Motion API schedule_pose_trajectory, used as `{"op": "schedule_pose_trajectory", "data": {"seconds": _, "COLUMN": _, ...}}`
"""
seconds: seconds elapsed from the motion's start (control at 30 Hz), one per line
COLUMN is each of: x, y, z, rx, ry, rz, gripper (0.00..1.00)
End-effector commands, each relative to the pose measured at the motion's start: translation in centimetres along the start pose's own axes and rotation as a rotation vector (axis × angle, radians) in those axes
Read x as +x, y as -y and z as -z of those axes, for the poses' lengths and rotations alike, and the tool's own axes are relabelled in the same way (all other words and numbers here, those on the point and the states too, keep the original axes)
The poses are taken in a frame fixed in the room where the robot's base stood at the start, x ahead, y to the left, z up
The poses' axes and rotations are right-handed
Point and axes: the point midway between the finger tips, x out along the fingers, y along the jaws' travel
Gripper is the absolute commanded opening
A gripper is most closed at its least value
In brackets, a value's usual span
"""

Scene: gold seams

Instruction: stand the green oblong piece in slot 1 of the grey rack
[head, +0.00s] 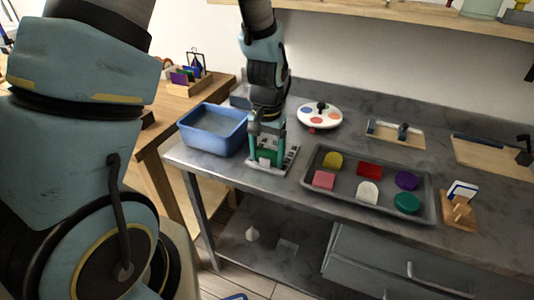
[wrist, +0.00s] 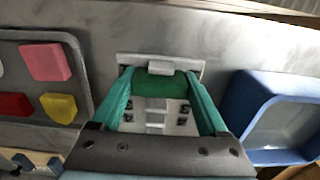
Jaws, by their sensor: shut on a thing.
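My gripper (head: 266,156) points down over the grey rack (head: 288,159) on the grey counter. In the wrist view its two teal fingers, with the gripper (wrist: 163,92) between them, are shut on the green oblong piece (wrist: 160,84). The piece spans crosswise from finger to finger at the far end of the rack (wrist: 189,68). Dark number marks show on the rack nearer the camera. The lower part of the piece is hidden, so I cannot tell whether it is inside a slot or just above it.
A blue basin (head: 212,130) stands close on the left. A dark tray (head: 319,191) with several coloured pieces lies on the right. A round white palette (head: 320,115) is behind. The counter's front edge is close to the rack.

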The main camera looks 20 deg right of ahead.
Motion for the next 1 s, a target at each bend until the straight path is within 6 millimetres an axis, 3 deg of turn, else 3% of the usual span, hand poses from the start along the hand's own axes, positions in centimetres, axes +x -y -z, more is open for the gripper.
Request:
{"op": "schedule_pose_trajectory", "data": {"seconds": 0.17, "x": 0.0, "y": 0.0, "z": 0.0, "rx": 0.000, "ry": 0.000, "rz": 0.000, "gripper": 0.16}}
{"op": "schedule_pose_trajectory", "data": {"seconds": 0.2, "x": 0.0, "y": 0.0, "z": 0.0, "rx": 0.000, "ry": 0.000, "rz": 0.000, "gripper": 0.82}}
{"op": "schedule_pose_trajectory", "data": {"seconds": 0.37, "x": 0.0, "y": 0.0, "z": 0.0, "rx": 0.000, "ry": 0.000, "rz": 0.000, "gripper": 1.00}}
{"op": "schedule_pose_trajectory", "data": {"seconds": 0.67, "x": -0.1, "y": 0.0, "z": 0.0, "rx": 0.000, "ry": 0.000, "rz": 0.000, "gripper": 1.00}}
{"op": "schedule_pose_trajectory", "data": {"seconds": 1.0, "x": -2.0, "y": 0.0, "z": 0.0, "rx": 0.000, "ry": 0.000, "rz": 0.000, "gripper": 1.00}}
